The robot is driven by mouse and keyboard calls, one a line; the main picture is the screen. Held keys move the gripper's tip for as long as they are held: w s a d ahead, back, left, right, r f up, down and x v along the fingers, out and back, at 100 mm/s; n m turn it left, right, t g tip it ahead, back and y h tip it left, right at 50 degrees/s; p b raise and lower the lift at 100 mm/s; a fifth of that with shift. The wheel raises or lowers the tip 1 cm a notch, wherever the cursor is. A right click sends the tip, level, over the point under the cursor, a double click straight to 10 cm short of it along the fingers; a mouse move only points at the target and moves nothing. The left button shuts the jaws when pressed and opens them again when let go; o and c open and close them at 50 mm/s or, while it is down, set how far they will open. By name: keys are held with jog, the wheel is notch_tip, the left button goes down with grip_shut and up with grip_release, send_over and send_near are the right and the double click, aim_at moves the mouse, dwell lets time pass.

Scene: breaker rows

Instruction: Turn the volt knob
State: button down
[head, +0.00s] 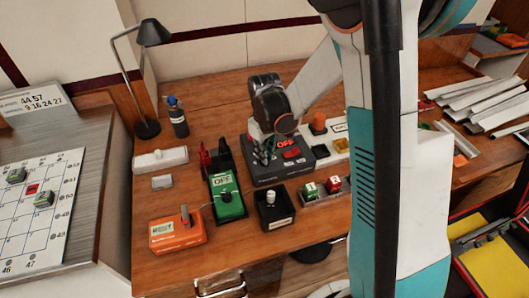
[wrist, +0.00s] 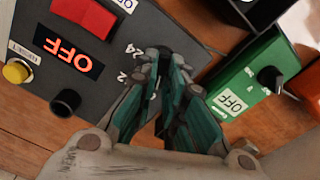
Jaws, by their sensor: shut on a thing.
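A dark grey control box (head: 282,174) stands on the wooden bench with a lit red OFF display (head: 286,142). My gripper (head: 263,148) is over its left part, pointing down. In the wrist view my gripper (wrist: 165,62) is closed at the box's edge, beside printed numbers, one of which reads 24. The volt knob seems to be between my fingertips, which hide it. My gripper is shut on it. The box's red switch (wrist: 88,14), yellow button (wrist: 17,72) and a black round knob (wrist: 66,102) are apart from my fingers.
A green OFF box (head: 229,206) with a black knob stands close to the left. An orange box (head: 177,236), a small black box (head: 274,214) and a tray of cubes (head: 322,197) stand in front. A lamp (head: 147,130) and a dark bottle (head: 178,120) are behind.

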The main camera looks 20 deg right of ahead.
jog(key=c, duration=1.7)
grip_release()
jog(key=shift+o, duration=0.2)
notch_tip(320, 180, up, 12)
jog(key=s+r+m+t, duration=0.2)
jog(key=s+r+t, duration=0.1)
jog(key=s, duration=0.7)
jog(key=s+r+m+t, duration=0.2)
jog(key=s+r+t, duration=0.2)
jog(key=s, duration=0.6)
jog(key=shift+r+m, duration=0.4)
jog(key=shift+r, duration=0.45)
